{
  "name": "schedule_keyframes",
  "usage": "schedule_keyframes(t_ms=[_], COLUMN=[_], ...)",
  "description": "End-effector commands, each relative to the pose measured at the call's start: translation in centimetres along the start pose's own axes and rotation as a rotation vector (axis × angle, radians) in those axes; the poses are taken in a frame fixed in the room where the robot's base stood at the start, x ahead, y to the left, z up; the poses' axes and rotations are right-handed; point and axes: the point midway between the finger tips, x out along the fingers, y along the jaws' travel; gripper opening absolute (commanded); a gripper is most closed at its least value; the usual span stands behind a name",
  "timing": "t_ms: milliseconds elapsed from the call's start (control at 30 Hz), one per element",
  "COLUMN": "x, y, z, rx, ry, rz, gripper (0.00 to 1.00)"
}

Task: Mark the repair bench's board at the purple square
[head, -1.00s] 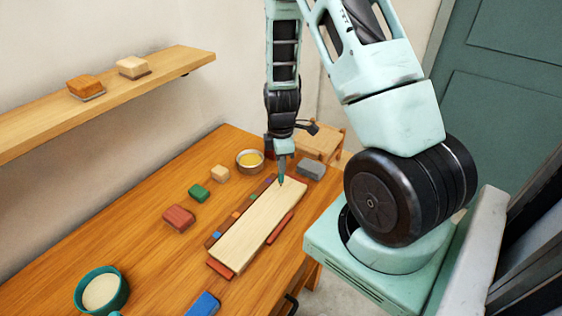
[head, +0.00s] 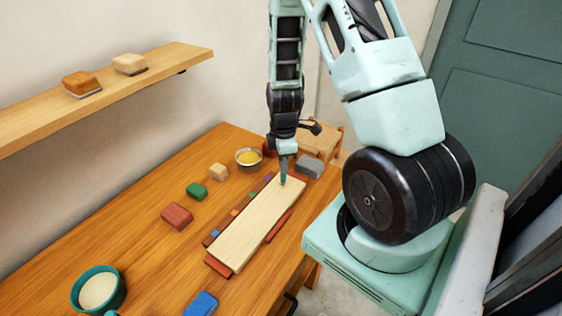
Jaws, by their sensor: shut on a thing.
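The pale wooden board (head: 243,235) lies on the repair bench (head: 150,240) in a reddish-brown holder. A row of small coloured squares runs along the board's left long edge. The purple square (head: 267,181) is near the far end of that row and is very small here. My gripper (head: 285,153) is shut on a teal marker (head: 283,180), held upright with its tip down over the board's far end, beside the far squares. I cannot tell whether the tip touches the board, and no mark is clear on it.
Red (head: 177,216), green (head: 196,191) and tan (head: 218,172) blocks and a bowl of yellow stuff (head: 249,158) lie left of the board. A grey block (head: 310,166) is at the far right. A teal bowl (head: 98,290) and a blue block (head: 201,304) are nearer.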

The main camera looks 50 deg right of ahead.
Motion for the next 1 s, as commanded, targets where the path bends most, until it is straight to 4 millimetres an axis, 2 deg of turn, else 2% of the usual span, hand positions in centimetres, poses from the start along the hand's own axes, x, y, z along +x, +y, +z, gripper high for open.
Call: schedule_keyframes(t_ms=[1000], x=[0.3], y=[-2.1], z=[1.7], rx=[0.000], ry=[-0.002], rz=[-0.012], gripper=[0.00])
